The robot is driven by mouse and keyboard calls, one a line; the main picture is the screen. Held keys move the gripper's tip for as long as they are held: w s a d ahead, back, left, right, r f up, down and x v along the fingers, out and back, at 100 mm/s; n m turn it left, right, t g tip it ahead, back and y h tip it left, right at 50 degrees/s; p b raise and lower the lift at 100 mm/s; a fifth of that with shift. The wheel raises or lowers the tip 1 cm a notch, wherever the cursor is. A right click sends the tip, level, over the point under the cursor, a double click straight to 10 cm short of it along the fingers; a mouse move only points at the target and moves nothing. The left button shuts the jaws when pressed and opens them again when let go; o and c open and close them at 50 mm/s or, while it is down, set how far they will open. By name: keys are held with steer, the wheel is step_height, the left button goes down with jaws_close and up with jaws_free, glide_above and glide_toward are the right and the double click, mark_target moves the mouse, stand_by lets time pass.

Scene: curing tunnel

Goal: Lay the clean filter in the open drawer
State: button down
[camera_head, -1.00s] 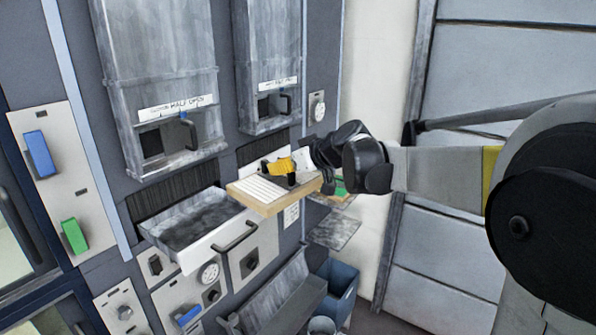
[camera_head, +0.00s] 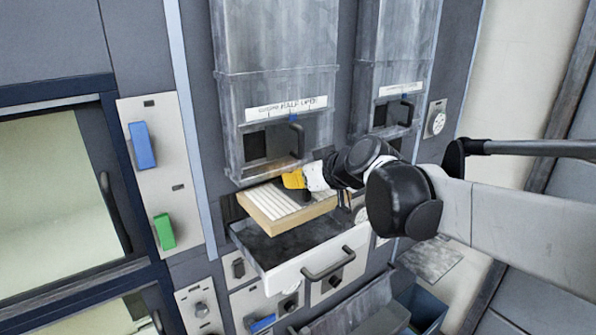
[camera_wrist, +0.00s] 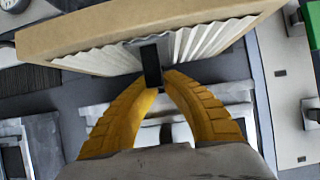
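The clean filter (camera_head: 272,207) has a pale wooden frame and white pleats. My gripper (camera_head: 296,180) has yellow fingers, and in the wrist view its fingertips (camera_wrist: 160,76) close on a black tab (camera_wrist: 150,62) on the pleated face. The filter (camera_wrist: 110,38) is held above the back part of the open drawer (camera_head: 340,266), slightly tilted. The drawer has a white front with a dark handle and a dark, empty-looking floor. The filter hides the drawer's rear, and I cannot tell whether they touch.
A grey half-raised shutter (camera_head: 277,95) hangs just above the filter, with a second shutter (camera_head: 398,60) to the right. A panel with a blue switch (camera_head: 142,146) and a green switch (camera_head: 164,231) stands left. A grey trough (camera_head: 365,312) and blue bin (camera_head: 424,308) are below.

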steer(key=shift+f+b, duration=2.9)
steer(key=shift+f, duration=1.9)
steer(key=shift+w+f+b, duration=0.1)
steer(key=shift+f+b, duration=0.3)
steer(key=shift+f, duration=0.05)
steer(key=c, duration=1.5)
jaws_free()
steer(key=shift+c, duration=0.2)
steer(key=shift+d, duration=0.1)
